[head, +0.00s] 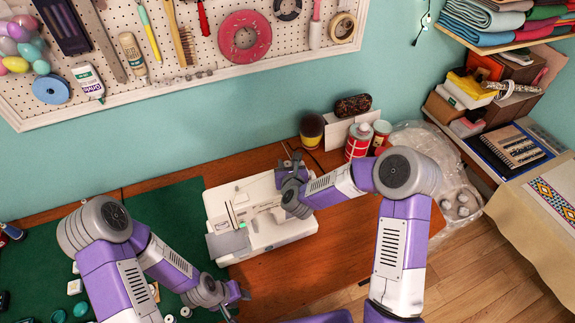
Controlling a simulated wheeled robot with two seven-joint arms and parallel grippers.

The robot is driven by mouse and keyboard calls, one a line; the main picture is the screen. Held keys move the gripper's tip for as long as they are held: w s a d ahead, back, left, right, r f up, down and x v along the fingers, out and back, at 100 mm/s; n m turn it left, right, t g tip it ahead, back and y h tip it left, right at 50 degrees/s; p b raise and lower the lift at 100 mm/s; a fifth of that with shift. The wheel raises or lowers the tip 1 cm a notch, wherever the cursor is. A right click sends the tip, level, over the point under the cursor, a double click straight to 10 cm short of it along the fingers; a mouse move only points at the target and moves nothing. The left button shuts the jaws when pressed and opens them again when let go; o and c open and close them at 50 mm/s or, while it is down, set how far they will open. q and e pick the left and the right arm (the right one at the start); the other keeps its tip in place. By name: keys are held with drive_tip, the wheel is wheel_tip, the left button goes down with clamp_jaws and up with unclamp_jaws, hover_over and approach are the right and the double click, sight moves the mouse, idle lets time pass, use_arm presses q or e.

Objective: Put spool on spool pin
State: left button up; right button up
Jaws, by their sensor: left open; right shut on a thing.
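A white sewing machine (222,203) sits on the wooden table, partly covered by my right arm. My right gripper (290,156) is at the back right end of the machine, over or just behind its top. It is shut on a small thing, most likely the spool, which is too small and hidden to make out. The spool pin cannot be made out either; the gripper and wrist cover that part of the machine. My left gripper (238,298) is open and empty, low over the table in front of the machine, apart from it.
A green mat (150,200) covers the table's left side, with small round items at its front. A red-and-white can (358,141), a dark-topped jar (311,131) and a white box stand behind the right arm. Bare wood (345,235) lies right of the machine. A pegboard hangs behind.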

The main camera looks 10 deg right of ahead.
drive_tip(key=o, duration=1.1)
drive_tip(key=shift+c, duration=0.2)
use_arm(q)
drive_tip(key=shift+f+b, duration=0.45)
use_arm(e)
drive_tip(key=v, duration=0.7)
drive_tip(key=shift+s+r, duration=0.2)
drive_tip(key=shift+s, duration=0.05)
